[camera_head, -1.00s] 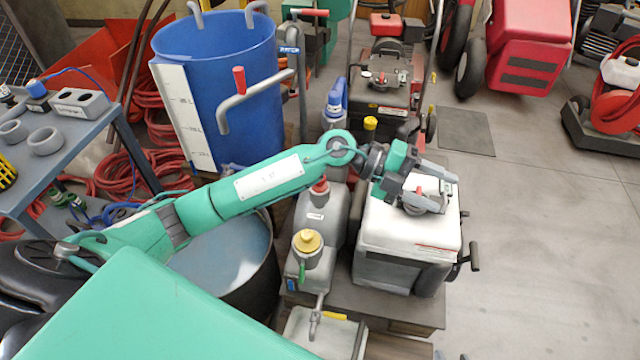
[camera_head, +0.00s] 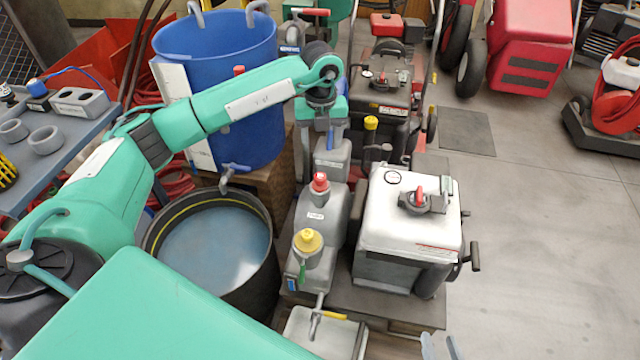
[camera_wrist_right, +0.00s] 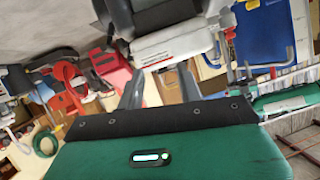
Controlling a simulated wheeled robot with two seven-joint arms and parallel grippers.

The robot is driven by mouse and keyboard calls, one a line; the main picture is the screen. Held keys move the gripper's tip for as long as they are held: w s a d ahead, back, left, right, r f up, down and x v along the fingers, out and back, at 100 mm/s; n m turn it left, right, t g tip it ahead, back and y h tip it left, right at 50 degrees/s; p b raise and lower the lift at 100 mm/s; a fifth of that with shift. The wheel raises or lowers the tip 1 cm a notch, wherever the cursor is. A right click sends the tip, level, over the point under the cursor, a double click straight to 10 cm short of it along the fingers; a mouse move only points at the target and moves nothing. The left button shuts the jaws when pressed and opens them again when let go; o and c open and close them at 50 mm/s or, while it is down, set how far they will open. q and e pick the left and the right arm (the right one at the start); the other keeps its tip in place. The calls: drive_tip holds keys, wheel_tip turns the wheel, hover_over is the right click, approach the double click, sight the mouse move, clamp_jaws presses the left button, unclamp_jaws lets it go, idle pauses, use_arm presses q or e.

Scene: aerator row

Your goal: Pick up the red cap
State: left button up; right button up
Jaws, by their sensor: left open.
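The red cap (camera_head: 320,182) sits on the neck of a grey jug (camera_head: 318,212) in the middle of the head view, fully in sight. My left gripper (camera_head: 322,146) points down behind the red cap, above it in the picture and apart from it. Its jaws are open, over or near another grey jug (camera_head: 332,160) with blue at its top; I cannot tell whether they touch it. My right gripper (camera_head: 440,347) shows only its fingertips at the bottom edge. In the right wrist view its two fingers (camera_wrist_right: 161,88) stand apart with nothing held between them.
A jug with a yellow cap (camera_head: 308,241) stands in front of the red-capped one. A white box with a red-handled valve (camera_head: 419,198) is at the right. A water-filled tub (camera_head: 264,280) and blue barrel (camera_head: 255,130) are at the left. Open floor lies right.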

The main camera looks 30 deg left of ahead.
use_arm(q)
hover_over(320, 176)
wheel_tip(320, 176, down, 6)
drive_tip(key=shift+f+b, duration=0.25)
drive_tip(key=shift+b, duration=0.2)
drive_tip(key=shift+f, duration=0.5)
wheel_tip(320, 176, down, 5)
drive_tip(key=shift+r+b, duration=0.2)
drive_tip(key=shift+b, duration=0.45)
drive_tip(key=shift+f, duration=0.15)
drive_tip(key=c, duration=1.1)
use_arm(e)
drive_tip(key=w+r+t+y, duration=0.1)
drive_tip(key=w+r+t, duration=0.2)
drive_tip(key=r+t, duration=0.2)
wheel_tip(320, 176, up, 2)
drive_tip(key=shift+w, duration=0.3)
